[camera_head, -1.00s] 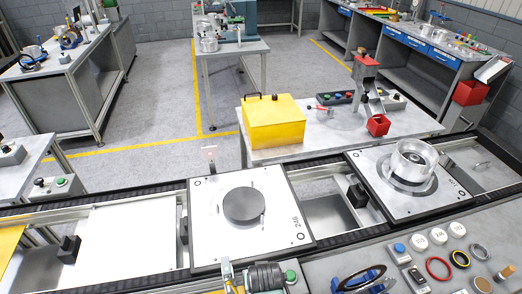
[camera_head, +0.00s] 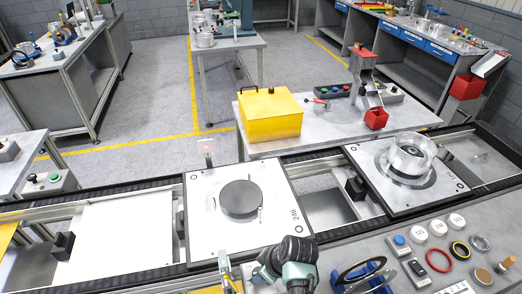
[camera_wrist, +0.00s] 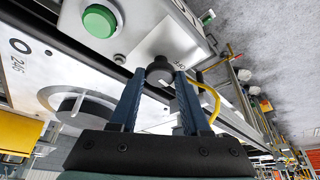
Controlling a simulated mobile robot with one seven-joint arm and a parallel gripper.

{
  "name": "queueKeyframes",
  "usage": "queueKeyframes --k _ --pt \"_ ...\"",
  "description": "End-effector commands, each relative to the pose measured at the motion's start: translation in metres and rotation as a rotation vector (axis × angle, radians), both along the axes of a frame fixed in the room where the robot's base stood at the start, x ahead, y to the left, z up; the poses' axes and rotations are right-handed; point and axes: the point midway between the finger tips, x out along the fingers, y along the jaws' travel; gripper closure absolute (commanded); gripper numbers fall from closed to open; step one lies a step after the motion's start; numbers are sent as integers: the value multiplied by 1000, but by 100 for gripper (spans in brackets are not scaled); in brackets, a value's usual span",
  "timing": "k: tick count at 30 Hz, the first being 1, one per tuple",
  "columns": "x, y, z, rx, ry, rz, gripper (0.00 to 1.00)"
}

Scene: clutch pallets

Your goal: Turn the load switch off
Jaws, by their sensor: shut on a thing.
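My gripper (camera_wrist: 160,78) is low over the front bench in the wrist view, its two blue fingers on either side of a dark round knob (camera_wrist: 158,67). The knob sits on a grey control box (camera_wrist: 150,28), which also carries a green button (camera_wrist: 100,20). I take the knob to be the load switch; its label is too small to read and its turned position cannot be told. In the head view my gripper (camera_head: 259,275) is at the bottom centre, and my wrist hides most of the box and the green button.
A pallet (camera_head: 206,240) with a dark disc (camera_head: 240,198) lies on the conveyor just behind the gripper. A second pallet (camera_head: 440,200) bears a metal clutch part (camera_head: 408,160). Rings and buttons crowd the bench at right. A yellow hose (camera_wrist: 208,95) passes close to the fingers.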

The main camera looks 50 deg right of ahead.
Motion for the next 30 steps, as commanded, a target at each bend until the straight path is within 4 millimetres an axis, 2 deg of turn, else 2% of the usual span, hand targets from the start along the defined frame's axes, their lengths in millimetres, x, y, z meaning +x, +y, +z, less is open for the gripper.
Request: queueKeyframes --k 9,24,25,29,30 --pt "0 -2 0 -2 1 107 100" --pt "0 -1 0 -2 1 126 100" --pt "0 -1 0 -2 1 126 50" --pt "0 -1 0 -1 1 125 26" --pt "0 -1 0 -1 1 125 24"
